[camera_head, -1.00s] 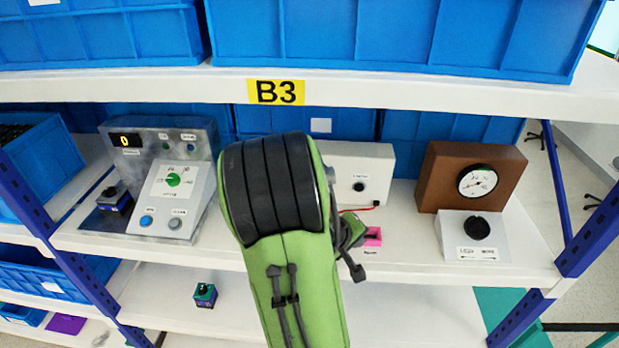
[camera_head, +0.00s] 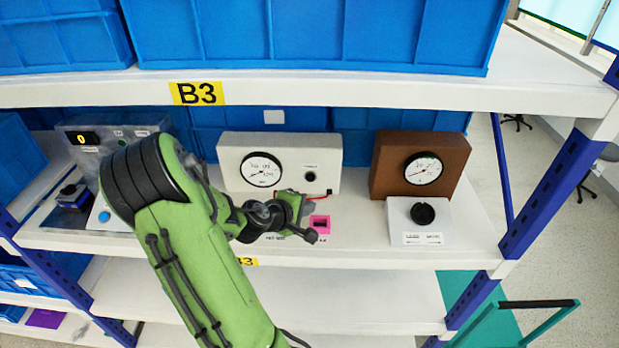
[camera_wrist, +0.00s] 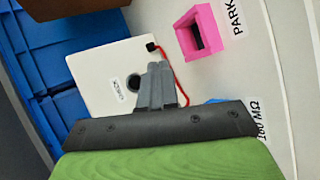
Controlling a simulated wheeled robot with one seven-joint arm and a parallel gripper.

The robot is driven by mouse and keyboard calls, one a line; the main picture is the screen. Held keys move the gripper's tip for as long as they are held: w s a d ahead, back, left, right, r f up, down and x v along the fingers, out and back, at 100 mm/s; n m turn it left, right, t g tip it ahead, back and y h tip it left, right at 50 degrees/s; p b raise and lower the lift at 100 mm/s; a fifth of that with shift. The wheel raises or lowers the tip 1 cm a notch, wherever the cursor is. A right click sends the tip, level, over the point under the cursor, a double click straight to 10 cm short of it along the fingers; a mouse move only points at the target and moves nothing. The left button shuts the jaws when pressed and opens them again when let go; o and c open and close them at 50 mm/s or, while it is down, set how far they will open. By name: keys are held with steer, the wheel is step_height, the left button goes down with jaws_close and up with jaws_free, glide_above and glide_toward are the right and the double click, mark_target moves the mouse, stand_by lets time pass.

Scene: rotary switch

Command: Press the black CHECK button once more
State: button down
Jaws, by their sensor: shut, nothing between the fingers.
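The black round button (camera_head: 310,173) sits on the front of a white box (camera_head: 282,150), under a small label too small to read. The same box shows in the wrist view (camera_wrist: 95,85), with the black button (camera_wrist: 133,82) just left of my fingers. My gripper (camera_wrist: 160,68) has its grey fingers closed together and empty, in front of the box face. Whether the fingertips touch the box I cannot tell.
A dial gauge (camera_head: 262,170) is on the white box's left. A red wire (camera_wrist: 178,82) and a pink square holder (camera_head: 320,224) lie close to my gripper. A brown gauge box (camera_head: 390,160) with a black-knobbed switch box (camera_head: 422,235) stands right. A shelf beam (camera_head: 360,90) runs above.

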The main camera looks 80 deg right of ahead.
mark_target(310, 178)
steer(key=d, duration=0.2)
steer(key=w+d+p, duration=0.1)
steer(key=d, duration=0.4)
steer(key=shift+w, duration=0.3)
steer(key=shift+d, duration=0.1)
stand_by(1.5)
steer(key=shift+w+d, duration=0.1)
steer(key=shift+d, duration=0.3)
steer(key=shift+d+p, duration=0.3)
steer(key=shift+d, duration=0.05)
stand_by(0.5)
steer(key=shift+w, duration=0.1)
steer(key=shift+s+a+b, duration=0.2)
steer(key=shift+a+b, duration=0.1)
steer(key=shift+a, duration=0.5)
